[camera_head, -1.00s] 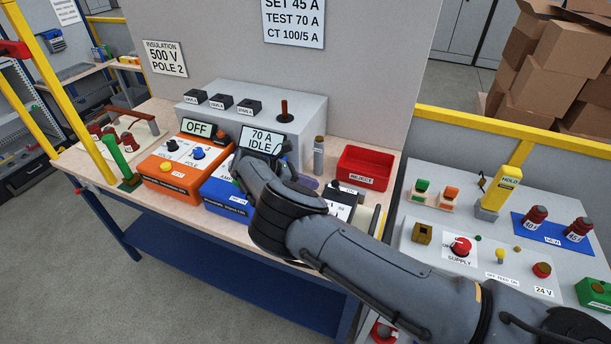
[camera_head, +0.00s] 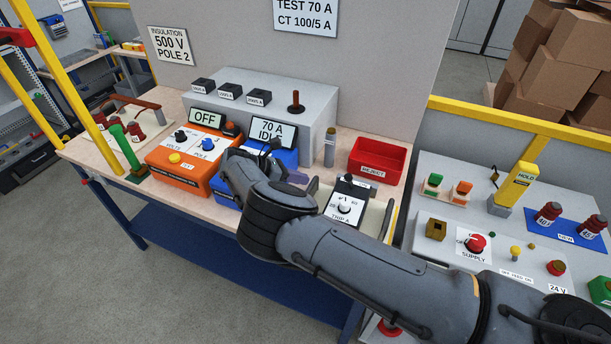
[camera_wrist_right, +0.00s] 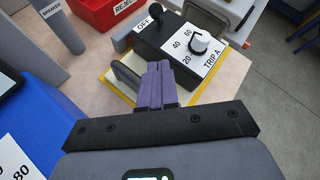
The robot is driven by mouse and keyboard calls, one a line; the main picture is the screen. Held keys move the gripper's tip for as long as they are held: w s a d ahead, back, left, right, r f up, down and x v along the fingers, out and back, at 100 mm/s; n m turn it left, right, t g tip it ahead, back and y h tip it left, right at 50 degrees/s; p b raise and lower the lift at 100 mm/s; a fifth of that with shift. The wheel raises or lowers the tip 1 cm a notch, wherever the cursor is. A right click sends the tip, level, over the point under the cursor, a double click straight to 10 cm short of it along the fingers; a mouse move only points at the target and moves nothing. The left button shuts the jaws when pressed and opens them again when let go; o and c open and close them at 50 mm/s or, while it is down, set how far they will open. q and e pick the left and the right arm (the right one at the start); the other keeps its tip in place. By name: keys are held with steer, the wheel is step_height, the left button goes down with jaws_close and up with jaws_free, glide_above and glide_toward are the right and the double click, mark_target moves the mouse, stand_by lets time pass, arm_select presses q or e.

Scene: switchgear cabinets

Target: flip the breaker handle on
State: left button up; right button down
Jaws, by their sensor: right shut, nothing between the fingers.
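The breaker is a dark box with a white TRIP A dial plate (camera_head: 344,205); it also shows in the right wrist view (camera_wrist_right: 197,44). Its black handle (camera_wrist_right: 155,12) stands at the far end beside an OFF label, and shows small in the head view (camera_head: 348,178). My right gripper (camera_wrist_right: 162,82) has purple fingertips pressed together with nothing between them. The fingertips are beside the breaker, near a grey upright plate of its cradle, apart from the handle. In the head view my wrist partly hides the gripper (camera_head: 297,178). My left gripper is not in view.
A red REJECT bin (camera_head: 377,160) and a grey cylinder marked BREAKER (camera_wrist_right: 56,25) stand behind. An orange tester (camera_head: 180,170) and a blue unit reading 70 A IDLE (camera_head: 262,133) are at the left. A control panel (camera_head: 430,268) is at the right.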

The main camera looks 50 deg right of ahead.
mark_target(350, 181)
steer(key=shift+s+d+f+p, duration=0.55)
steer(key=shift+s+d, duration=0.55)
steer(key=shift+d, duration=0.4)
steer(key=shift+s+d+f+p, duration=0.5)
steer(key=shift+s+d, duration=0.55)
steer(key=shift+d, duration=0.45)
steer(key=shift+s+d+f+p, duration=0.5)
steer(key=shift+s+d, duration=0.6)
steer(key=shift+d, duration=0.4)
steer(key=shift+d, duration=0.1)
